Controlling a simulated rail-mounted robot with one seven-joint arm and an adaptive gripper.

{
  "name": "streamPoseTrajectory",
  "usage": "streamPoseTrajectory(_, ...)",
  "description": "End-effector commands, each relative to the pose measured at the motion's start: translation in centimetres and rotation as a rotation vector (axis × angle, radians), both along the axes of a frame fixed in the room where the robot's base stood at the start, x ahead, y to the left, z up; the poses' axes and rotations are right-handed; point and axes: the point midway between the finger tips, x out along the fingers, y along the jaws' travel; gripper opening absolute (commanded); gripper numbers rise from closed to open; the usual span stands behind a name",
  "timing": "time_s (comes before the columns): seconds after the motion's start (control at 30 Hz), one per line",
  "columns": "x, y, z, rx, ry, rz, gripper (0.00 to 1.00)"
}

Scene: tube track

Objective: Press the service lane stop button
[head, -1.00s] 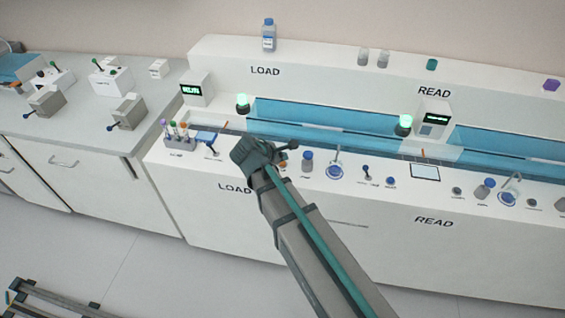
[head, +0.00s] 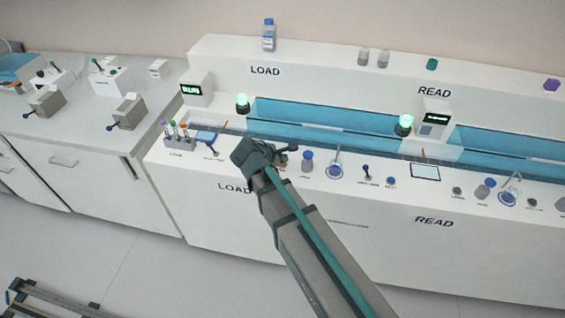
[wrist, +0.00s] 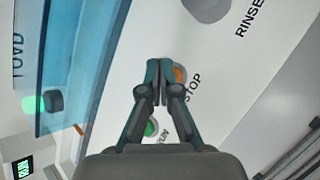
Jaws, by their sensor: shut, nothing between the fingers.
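An orange button (wrist: 180,74) beside the printed word STOP shows in the wrist view on the white panel. My gripper (wrist: 160,80) is shut and empty. Its fingertips lie over or right beside the orange button and hide part of it; I cannot tell whether they touch it. A green button (wrist: 151,128) by the word RUN shows between the finger links. In the head view my gripper (head: 283,152) is low over the LOAD part of the white bench (head: 205,213), and the STOP button is largely hidden behind it.
A blue channel (head: 300,115) runs behind the panel, with a glowing green lamp (head: 242,100) at its left. A tube rack (head: 180,138) stands left of my gripper. A blue-capped bottle (head: 307,162) and a ring stand (head: 334,170) stand close on its right.

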Motion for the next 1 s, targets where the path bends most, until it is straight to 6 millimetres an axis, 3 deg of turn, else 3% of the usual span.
streamPoseTrajectory(0.7,0.0,0.0,-0.5,0.0,0.0,0.0,0.0)
streamPoseTrajectory(1.0,0.0,0.0,0.5,0.001,0.0,0.001,0.0)
